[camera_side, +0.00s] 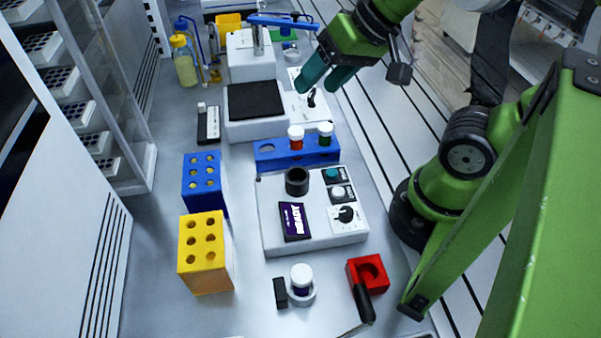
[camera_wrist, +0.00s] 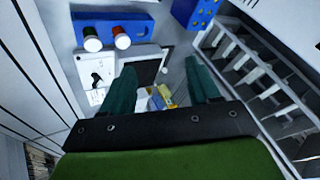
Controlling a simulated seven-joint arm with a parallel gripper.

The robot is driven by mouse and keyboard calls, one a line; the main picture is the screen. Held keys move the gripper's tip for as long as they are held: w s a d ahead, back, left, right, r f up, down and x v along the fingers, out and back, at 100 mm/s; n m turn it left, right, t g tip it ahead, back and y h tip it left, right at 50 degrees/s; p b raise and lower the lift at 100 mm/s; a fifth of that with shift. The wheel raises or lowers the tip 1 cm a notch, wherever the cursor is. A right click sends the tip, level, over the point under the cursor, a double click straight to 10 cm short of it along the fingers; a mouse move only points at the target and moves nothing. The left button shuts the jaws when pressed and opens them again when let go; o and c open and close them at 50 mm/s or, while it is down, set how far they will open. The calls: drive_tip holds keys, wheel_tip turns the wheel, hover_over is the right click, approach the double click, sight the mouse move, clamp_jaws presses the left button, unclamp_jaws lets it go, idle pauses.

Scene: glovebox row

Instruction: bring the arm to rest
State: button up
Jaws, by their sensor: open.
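My gripper (camera_side: 326,74) is at the top of the side view, raised above the right side of the white machine with the dark top plate (camera_side: 255,100). Its two teal fingers are apart with nothing between them. In the wrist view my gripper (camera_wrist: 160,88) also shows open and empty, its fingers pointing away over the bench. No held object shows in either view.
A blue rack (camera_side: 268,153) holds two capped vials. A white device (camera_side: 272,232) with a display and dial stands nearer. Blue (camera_side: 204,183) and yellow (camera_side: 206,252) hole blocks stand left. A red block (camera_side: 369,274) is at front. A blue-armed stand (camera_side: 283,20) is close behind my gripper.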

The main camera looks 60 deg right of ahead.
drive_tip(key=shift+s+d+r+t, duration=0.1)
drive_tip(key=shift+d+r+t, duration=0.1)
drive_tip(key=shift+d, duration=0.4)
drive_tip(key=shift+d+r+t, duration=0.1)
drive_tip(key=shift+d+t, duration=0.1)
drive_tip(key=shift+d, duration=0.35)
